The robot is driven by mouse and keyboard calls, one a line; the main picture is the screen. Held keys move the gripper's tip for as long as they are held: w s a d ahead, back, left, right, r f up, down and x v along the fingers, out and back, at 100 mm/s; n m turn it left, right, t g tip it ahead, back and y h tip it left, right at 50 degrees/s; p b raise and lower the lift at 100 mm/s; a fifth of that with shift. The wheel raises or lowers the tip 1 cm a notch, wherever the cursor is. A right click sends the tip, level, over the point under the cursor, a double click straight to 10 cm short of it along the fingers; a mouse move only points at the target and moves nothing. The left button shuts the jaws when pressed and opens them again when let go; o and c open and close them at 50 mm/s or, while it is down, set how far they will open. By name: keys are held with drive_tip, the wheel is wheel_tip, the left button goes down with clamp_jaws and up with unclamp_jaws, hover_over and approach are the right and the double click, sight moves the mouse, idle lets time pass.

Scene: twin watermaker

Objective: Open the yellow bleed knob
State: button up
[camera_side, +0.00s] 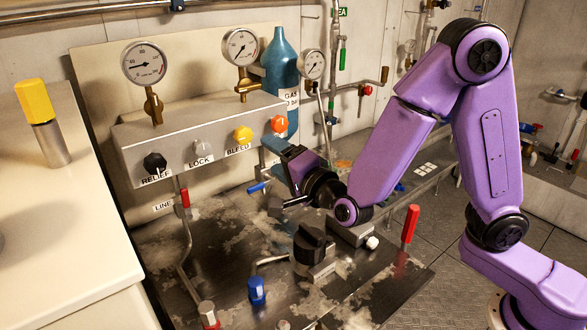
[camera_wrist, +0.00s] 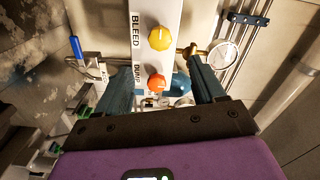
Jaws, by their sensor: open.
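The yellow bleed knob (camera_side: 243,134) sits on the front of the grey panel box, above the label BLEED. In the wrist view the yellow knob (camera_wrist: 160,38) is at the top middle, beyond the fingertips. My gripper (camera_side: 272,146) is just right of and below the yellow knob in the side view, close to the orange knob. In the wrist view my gripper (camera_wrist: 159,66) is open, with a teal finger on each side and nothing held. I see no contact with the yellow knob.
An orange knob (camera_side: 279,124) labelled DUMP in the wrist view lies between the fingers there (camera_wrist: 156,82). A white knob (camera_side: 202,147) and a black knob (camera_side: 155,163) are left of the yellow one. Gauges (camera_side: 240,47) stand above; valves and pipes fill the bench below.

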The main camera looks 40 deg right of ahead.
drive_tip(key=shift+s, duration=2.5)
drive_tip(key=s+a+f+n+g+y, duration=0.4)
drive_tip(key=s+a+n+g+y, duration=0.25)
drive_tip(key=n, duration=0.25)
drive_tip(key=s+d+f+n+g, duration=0.2)
drive_tip(key=s+f+n+g, duration=0.1)
drive_tip(key=s+n+g, duration=0.5)
drive_tip(key=s+d+n+g+h, duration=0.1)
drive_tip(key=s+d+n+h, duration=0.2)
drive_tip(key=s+d+n, duration=0.2)
drive_tip(key=s+d+n+g+h, duration=0.2)
drive_tip(key=s+d+n, duration=0.3)
drive_tip(key=d, duration=0.7)
drive_tip(key=shift+s+d+n+h, duration=0.3)
drive_tip(key=shift+s+h, duration=0.25)
drive_tip(key=shift+s, duration=0.7)
